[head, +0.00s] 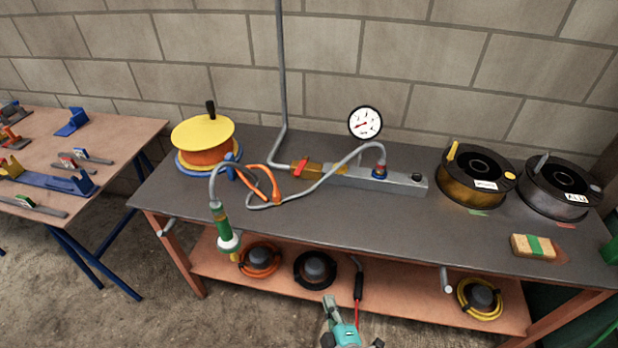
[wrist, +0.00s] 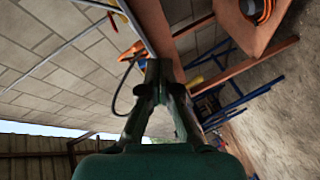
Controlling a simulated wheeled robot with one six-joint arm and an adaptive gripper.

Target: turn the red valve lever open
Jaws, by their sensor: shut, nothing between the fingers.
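The red valve lever (head: 299,168) is small and sits on a brass valve (head: 316,169) on the dark bench top, at the left end of a grey metal block (head: 375,180). A grey pipe comes down the wall to the valve. My gripper (wrist: 157,68) is dark green in the wrist view, its fingers drawn together and empty. In the head view a teal part of my arm shows at the bottom edge, in front of the bench and well apart from the lever. I cannot make out the lever in the wrist view.
A pressure gauge (head: 365,122) stands behind the block. A yellow reel (head: 204,139) is left; two black spools (head: 475,176) are right. The bench's front middle is clear.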

